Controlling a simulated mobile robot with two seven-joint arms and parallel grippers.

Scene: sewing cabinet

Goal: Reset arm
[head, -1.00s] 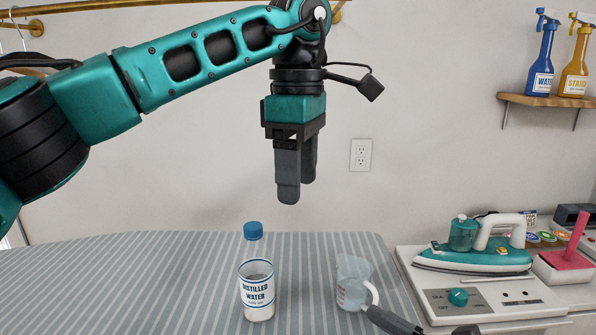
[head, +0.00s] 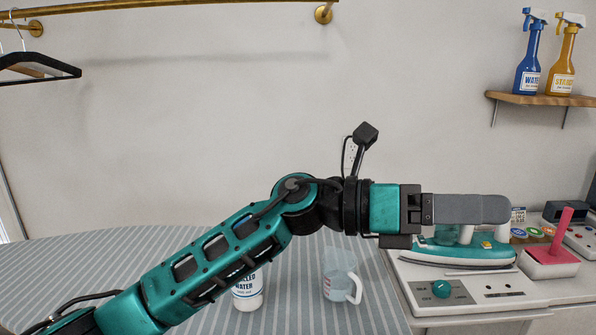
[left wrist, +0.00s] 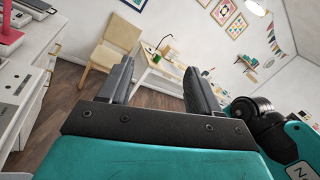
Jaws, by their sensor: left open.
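My left arm reaches across the head view, and its gripper (head: 470,209) points to the right, in front of the teal iron. In the left wrist view the left gripper (left wrist: 160,82) has its two fingers apart with nothing between them. The distilled water bottle (head: 248,291) stands on the striped board, its upper part hidden behind my left arm. A clear measuring jug (head: 341,281) stands on the board to the right of the bottle. My right gripper is not in view.
The iron (head: 460,253) rests on a white station (head: 425,273) with a teal knob. A pink-red holder (head: 550,254) stands to its right. Spray bottles stand on a wall shelf (head: 545,99). The left wrist view shows a wooden chair (left wrist: 108,52) and a desk.

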